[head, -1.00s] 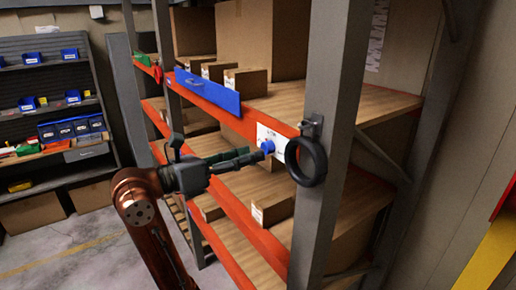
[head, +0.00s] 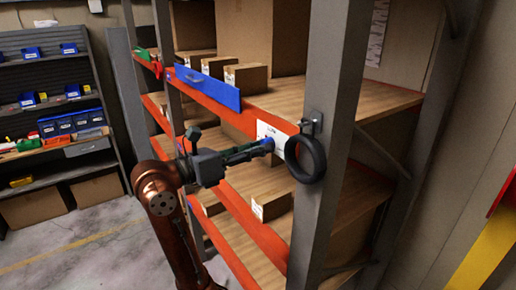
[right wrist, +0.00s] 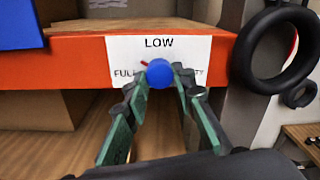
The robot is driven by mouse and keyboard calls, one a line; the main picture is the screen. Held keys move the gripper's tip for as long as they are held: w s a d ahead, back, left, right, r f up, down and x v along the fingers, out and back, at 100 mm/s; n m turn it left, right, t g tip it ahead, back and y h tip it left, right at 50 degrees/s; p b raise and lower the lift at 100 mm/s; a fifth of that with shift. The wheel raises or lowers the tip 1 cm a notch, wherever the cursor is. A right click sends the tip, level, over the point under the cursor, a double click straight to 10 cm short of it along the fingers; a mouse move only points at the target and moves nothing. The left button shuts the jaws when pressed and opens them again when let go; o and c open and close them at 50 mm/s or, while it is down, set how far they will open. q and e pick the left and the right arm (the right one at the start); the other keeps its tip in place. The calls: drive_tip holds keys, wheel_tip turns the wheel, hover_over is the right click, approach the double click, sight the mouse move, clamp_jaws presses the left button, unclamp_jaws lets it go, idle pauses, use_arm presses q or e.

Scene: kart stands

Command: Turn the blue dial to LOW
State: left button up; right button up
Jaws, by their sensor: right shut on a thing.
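The blue dial (right wrist: 160,73) sits on a white label plate (right wrist: 122,48) on the orange shelf beam. The plate reads LOW at the top and FULL at the left; the right word is partly hidden, ending in TY. A small red pointer (right wrist: 144,63) sticks out from the dial to the upper left, between FULL and LOW. My right gripper (right wrist: 160,82) is shut on the dial, one finger on each side. In the head view the right gripper (head: 266,147) reaches the plate and mostly hides the dial. My left gripper is not in view.
A black ring (head: 305,158) hangs on the grey rack post (head: 337,130) just right of the plate. A blue panel (head: 207,87) is on the beam to the left. Cardboard boxes (head: 246,76) stand on the wooden shelves.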

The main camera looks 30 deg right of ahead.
clamp_jaws()
drive_tip(key=shift+w+m+b, duration=0.1)
drive_tip(key=shift+m+b, duration=3.55)
drive_tip(key=shift+m, duration=2.15)
drive_tip(key=o, duration=0.8)
unclamp_jaws()
